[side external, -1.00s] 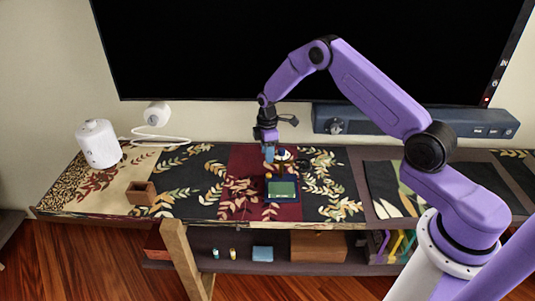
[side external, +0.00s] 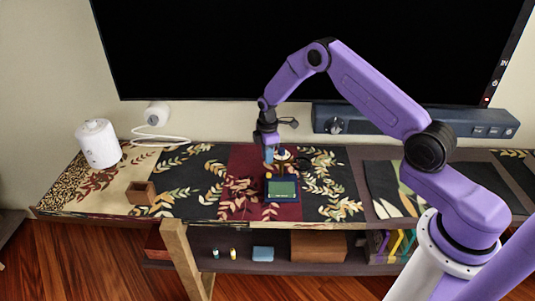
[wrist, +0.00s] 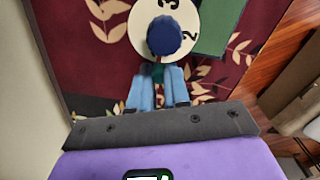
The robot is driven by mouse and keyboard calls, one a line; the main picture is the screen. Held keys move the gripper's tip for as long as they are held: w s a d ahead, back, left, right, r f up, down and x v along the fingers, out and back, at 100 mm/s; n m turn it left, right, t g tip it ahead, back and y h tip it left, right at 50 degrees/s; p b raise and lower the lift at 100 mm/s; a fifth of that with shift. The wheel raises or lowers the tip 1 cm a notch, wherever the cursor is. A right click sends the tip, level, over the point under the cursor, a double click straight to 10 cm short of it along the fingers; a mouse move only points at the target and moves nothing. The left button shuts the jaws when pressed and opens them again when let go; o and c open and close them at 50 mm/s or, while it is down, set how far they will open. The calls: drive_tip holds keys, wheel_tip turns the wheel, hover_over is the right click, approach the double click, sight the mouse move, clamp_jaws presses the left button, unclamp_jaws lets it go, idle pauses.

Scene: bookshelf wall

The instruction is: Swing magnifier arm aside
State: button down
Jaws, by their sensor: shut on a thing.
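A small device with a green panel (side external: 282,188) in a dark blue frame stands on the red part of the patterned cloth. Behind it is a cream numbered disc with a dark blue knob (side external: 281,152). In the wrist view the disc (wrist: 140,28) shows a 3 and a 2, with the knob (wrist: 164,36) on it and the green panel (wrist: 216,28) beside it. My gripper (side external: 268,158) points down at the device's back left. Its light blue fingers (wrist: 158,78) are shut on a small teal piece (wrist: 157,71) beside the knob. I cannot make out a magnifier lens.
A brown open box (side external: 141,193) and a white canister (side external: 98,144) stand to the left on the shelf top. A dark blue bar (side external: 415,122) and the black screen (side external: 300,50) stand behind.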

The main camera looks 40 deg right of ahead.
drive_tip(key=c, duration=1.1)
unclamp_jaws()
drive_tip(key=shift+r, duration=0.1)
wheel_tip(320, 180, up, 17)
drive_tip(key=shift+r, duration=0.15)
